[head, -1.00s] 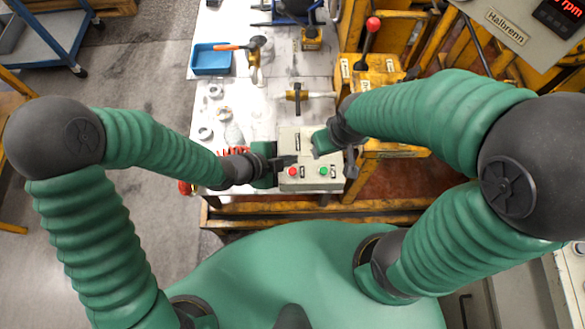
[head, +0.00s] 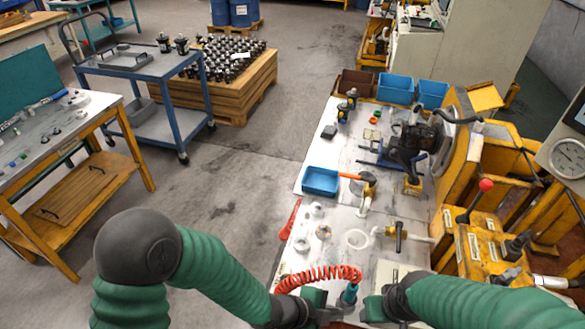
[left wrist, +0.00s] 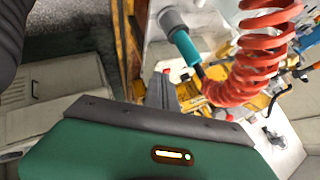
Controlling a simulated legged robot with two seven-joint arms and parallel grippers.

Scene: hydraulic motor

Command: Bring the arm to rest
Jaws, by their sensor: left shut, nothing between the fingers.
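My left gripper (head: 325,314) is at the bottom of the head view, at the front edge of the workbench (head: 335,265). In the left wrist view its dark fingers (left wrist: 160,88) are together with nothing between them. A coiled red hose (head: 318,275) with a teal fitting (head: 349,294) is close beside it; the hose also shows large in the left wrist view (left wrist: 262,55). My right gripper (head: 372,309) is low in the head view, right of the left one. Its fingertips are too hidden to judge.
A yellow machine with a red-knobbed lever (head: 485,186) stands at the right.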

